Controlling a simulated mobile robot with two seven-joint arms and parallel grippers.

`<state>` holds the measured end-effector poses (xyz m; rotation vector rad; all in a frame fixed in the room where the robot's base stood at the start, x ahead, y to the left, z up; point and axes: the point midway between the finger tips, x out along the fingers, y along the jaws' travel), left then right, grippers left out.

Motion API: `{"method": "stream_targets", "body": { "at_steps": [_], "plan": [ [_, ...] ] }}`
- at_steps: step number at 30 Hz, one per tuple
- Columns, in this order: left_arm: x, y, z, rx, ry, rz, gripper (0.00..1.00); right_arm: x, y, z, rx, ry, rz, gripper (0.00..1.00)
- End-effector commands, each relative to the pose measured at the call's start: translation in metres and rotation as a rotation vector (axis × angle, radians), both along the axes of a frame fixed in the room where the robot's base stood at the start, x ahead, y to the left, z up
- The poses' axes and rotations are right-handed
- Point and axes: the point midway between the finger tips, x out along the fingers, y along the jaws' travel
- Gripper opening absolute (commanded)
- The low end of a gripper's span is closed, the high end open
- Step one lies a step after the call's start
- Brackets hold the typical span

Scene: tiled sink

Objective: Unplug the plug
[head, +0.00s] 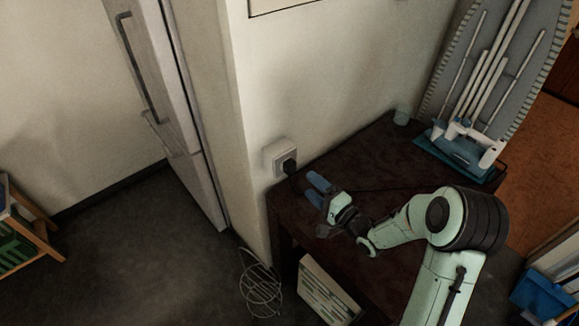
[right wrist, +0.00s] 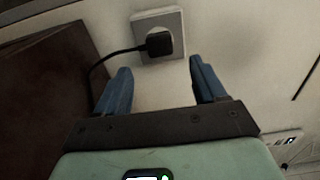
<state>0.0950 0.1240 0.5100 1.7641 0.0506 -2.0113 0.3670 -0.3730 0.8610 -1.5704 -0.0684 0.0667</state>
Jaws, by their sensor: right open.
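The black plug (head: 288,166) sits in the white wall socket (head: 277,153), just above the left end of the dark table. In the right wrist view the plug (right wrist: 159,43) is seated in the socket plate (right wrist: 146,21), and its black cable (right wrist: 108,57) runs off to the left and down. My right gripper (head: 316,188) is over the table, a little to the right of the plug. Its blue fingers (right wrist: 157,78) are open and empty, apart from the plug, which shows between and beyond their tips. My left gripper is not in view.
An ironing board (head: 495,70) leans at the right. A wire rack (head: 260,287) and a white box (head: 325,290) are low by the table. A fridge (head: 165,100) stands left.

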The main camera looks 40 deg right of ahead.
Motion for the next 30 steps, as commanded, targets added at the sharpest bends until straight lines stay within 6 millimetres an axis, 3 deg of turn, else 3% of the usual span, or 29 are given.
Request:
{"method": "stream_targets", "body": {
  "at_steps": [12,18,30],
  "plan": [
    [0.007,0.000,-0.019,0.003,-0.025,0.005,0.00,0.051,0.005,-0.002,0.001,-0.003,0.002,0.70],
    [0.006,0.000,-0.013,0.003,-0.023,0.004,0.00,0.075,0.007,0.000,0.002,-0.001,0.001,0.70],
    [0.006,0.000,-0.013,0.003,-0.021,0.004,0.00,0.088,0.008,-0.001,0.001,0.001,-0.001,0.70]
  ]
}}
